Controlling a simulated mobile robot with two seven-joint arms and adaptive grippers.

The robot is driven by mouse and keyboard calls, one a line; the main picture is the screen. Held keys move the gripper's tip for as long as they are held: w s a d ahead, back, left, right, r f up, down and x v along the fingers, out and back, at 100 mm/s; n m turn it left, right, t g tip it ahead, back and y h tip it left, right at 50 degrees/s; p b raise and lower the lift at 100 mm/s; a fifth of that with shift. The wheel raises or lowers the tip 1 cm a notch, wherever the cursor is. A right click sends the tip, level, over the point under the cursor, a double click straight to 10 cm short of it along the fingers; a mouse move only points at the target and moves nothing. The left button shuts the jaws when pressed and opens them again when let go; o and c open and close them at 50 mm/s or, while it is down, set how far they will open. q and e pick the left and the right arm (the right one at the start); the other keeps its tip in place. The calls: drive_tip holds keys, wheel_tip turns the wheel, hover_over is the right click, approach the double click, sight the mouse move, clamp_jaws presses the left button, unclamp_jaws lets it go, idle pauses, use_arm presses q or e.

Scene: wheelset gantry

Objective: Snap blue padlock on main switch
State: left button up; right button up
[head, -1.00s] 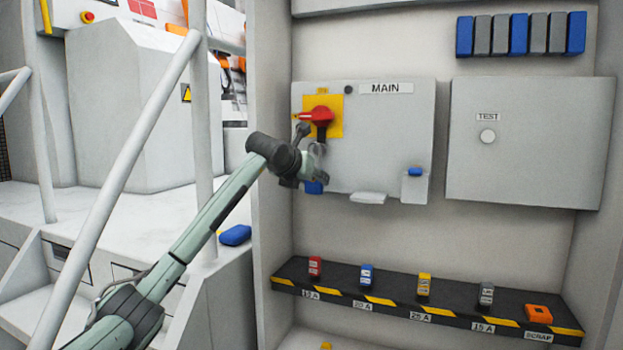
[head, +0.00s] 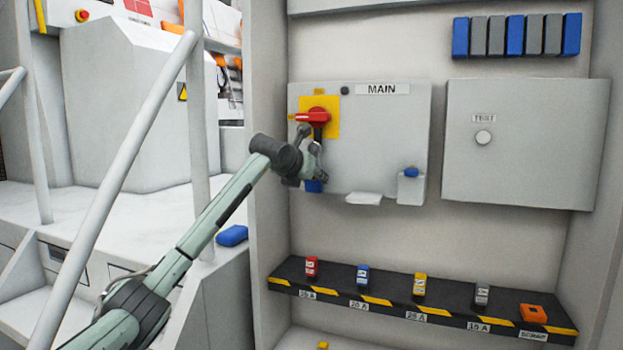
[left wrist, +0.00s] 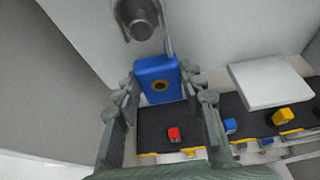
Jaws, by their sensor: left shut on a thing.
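The main switch (head: 316,116) has a red handle on a yellow plate, on the grey panel marked MAIN. My left gripper (head: 314,178) is just below the switch and shut on the blue padlock (head: 314,186), whose body shows under the fingers. In the left wrist view the padlock body (left wrist: 157,78) sits between the two fingers (left wrist: 160,95), with its metal shackle pointing up beside a grey cylindrical part (left wrist: 137,18). I cannot tell whether the shackle is through the switch or closed. My right gripper is not in view.
A small holder (head: 411,188) with a blue top and a pale ledge (head: 364,198) stick out from the panel's lower edge. A striped shelf (head: 390,297) with several coloured blocks runs below. A white handrail (head: 120,180) stands left of my arm.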

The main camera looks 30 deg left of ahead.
use_arm(q)
drive_tip(key=shift+w, duration=0.25)
drive_tip(key=o, duration=1.3)
drive_tip(key=v, duration=0.7)
drive_tip(key=shift+s, duration=0.3)
